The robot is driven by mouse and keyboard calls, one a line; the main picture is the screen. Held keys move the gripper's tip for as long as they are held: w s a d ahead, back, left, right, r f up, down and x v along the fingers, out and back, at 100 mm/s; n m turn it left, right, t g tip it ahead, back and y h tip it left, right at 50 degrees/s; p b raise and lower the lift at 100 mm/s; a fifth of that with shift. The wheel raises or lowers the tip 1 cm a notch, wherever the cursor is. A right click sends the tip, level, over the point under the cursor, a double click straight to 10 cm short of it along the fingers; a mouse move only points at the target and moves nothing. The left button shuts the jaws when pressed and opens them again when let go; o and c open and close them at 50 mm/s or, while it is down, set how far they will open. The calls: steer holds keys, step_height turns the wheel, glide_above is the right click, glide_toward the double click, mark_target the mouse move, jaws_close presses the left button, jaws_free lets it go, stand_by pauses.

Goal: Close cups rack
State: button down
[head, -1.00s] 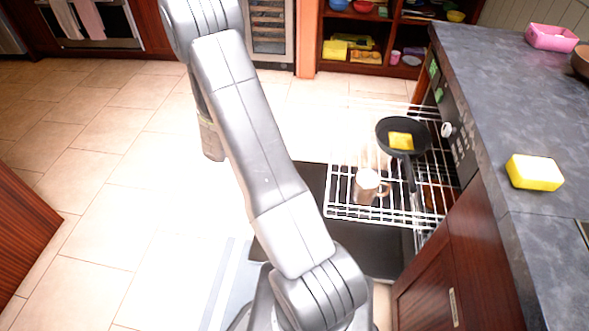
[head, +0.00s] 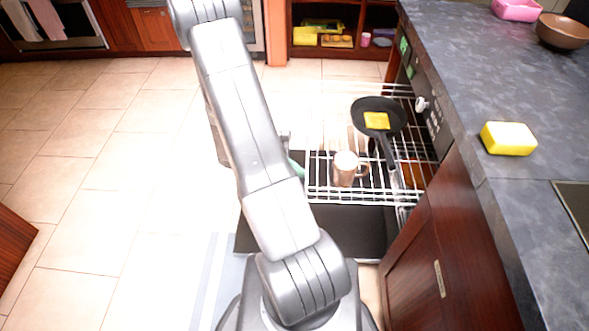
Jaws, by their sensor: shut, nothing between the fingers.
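The cups rack (head: 335,197) is a white wire rack pulled out from the dishwasher under the counter on the right. It holds a beige mug (head: 345,168) near its front left and a black frying pan (head: 365,106) with a yellow sponge (head: 376,121) in it. My arm crosses the middle of the view. My gripper (head: 296,169) is mostly hidden behind the arm; only a small grey and greenish part shows at the rack's left edge. It is shut and empty. I cannot tell whether it touches the rack.
The dark open dishwasher door (head: 345,232) lies low under the rack. The grey counter (head: 480,100) on the right carries a yellow and white sponge (head: 508,138), a pink container (head: 517,9) and a brown bowl (head: 563,31). The tiled floor (head: 110,190) on the left is clear.

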steer(key=shift+d, duration=0.1)
steer(key=b, duration=1.1)
glide_above(396, 188)
steer(key=shift+s+d, duration=0.15)
